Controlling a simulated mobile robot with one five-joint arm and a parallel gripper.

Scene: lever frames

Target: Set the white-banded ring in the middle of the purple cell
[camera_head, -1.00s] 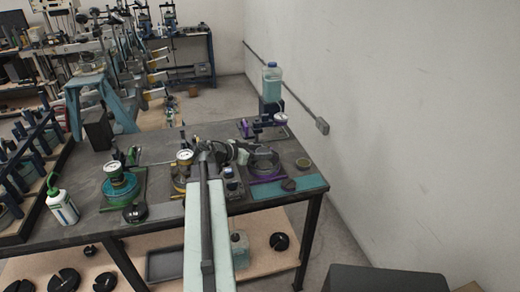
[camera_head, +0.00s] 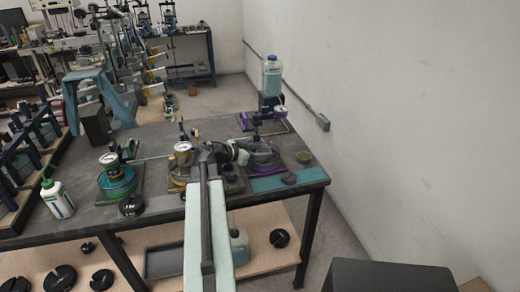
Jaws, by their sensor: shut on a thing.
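The purple cell (camera_head: 266,158) is a dark round vessel on a purple-edged base at the right of the bench. My gripper (camera_head: 236,154) is at its left edge in the picture and partly overlaps it. My gripper is shut on a small pale piece (camera_head: 242,157), which seems to be the white-banded ring. The band is too small to make out clearly. I cannot tell how high the ring is above the cell or whether they touch. My arm hides part of the bench to the left of the cell.
A yellow cell (camera_head: 180,172) and a teal-green cell (camera_head: 116,178) with gauges stand to the left. A bottle of pale blue liquid (camera_head: 271,76) stands behind the purple cell. The wall is close on the right.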

